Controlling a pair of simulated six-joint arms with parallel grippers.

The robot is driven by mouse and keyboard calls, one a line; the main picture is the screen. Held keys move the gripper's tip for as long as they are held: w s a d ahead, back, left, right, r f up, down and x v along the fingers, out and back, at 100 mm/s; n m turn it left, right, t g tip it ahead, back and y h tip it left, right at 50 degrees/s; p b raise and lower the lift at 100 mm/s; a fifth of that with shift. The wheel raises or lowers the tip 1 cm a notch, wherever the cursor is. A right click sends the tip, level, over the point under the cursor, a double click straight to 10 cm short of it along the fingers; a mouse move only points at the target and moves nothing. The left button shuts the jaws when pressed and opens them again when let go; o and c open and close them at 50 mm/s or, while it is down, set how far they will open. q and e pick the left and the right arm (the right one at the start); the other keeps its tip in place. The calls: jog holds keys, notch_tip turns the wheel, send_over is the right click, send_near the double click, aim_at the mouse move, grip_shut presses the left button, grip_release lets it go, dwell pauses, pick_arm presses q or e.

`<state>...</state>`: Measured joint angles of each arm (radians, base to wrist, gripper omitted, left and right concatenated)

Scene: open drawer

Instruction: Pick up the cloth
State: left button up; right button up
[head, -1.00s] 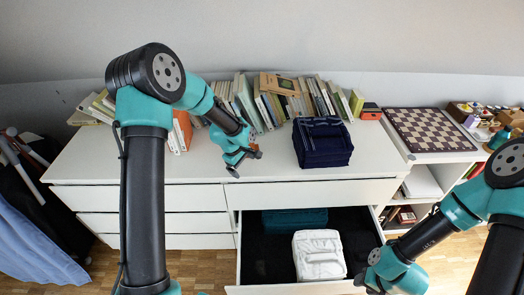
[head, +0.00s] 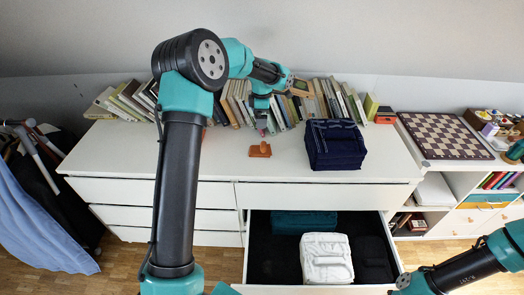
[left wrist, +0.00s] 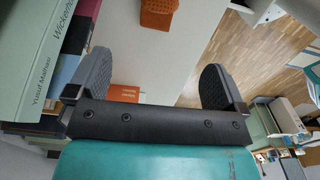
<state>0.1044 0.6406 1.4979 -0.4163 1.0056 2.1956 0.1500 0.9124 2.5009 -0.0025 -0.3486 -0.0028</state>
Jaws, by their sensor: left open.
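A small orange cloth (head: 260,151) with a raised tuft lies on the white dresser top. My left gripper (head: 265,125) is behind it, near the row of books, and does not touch it. In the left wrist view the cloth (left wrist: 158,14) shows its woven texture at the top edge, beyond the fingertips. My left gripper (left wrist: 155,82) is open with nothing between its fingers. My right gripper (head: 400,282) is low at the right beside the open drawer, and its fingers are too unclear to judge.
A navy folded stack (head: 335,146) stands right of the cloth. Leaning books (head: 240,103) line the back. The open drawer (head: 257,252) holds white, teal and black folded pieces. A chessboard (head: 445,135) is on the right. The dresser's front left is clear.

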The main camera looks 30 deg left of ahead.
aim_at(261, 148)
pick_arm(q)
notch_tip(261, 148, down, 12)
jog(key=shift+f, duration=0.1)
dwell(0.4)
jog(key=shift+a+f, duration=0.2)
jog(key=shift+f, duration=2.35)
jog(key=c, duration=1.1)
jog(key=shift+o, duration=0.2)
jog(key=shift+r, duration=0.15)
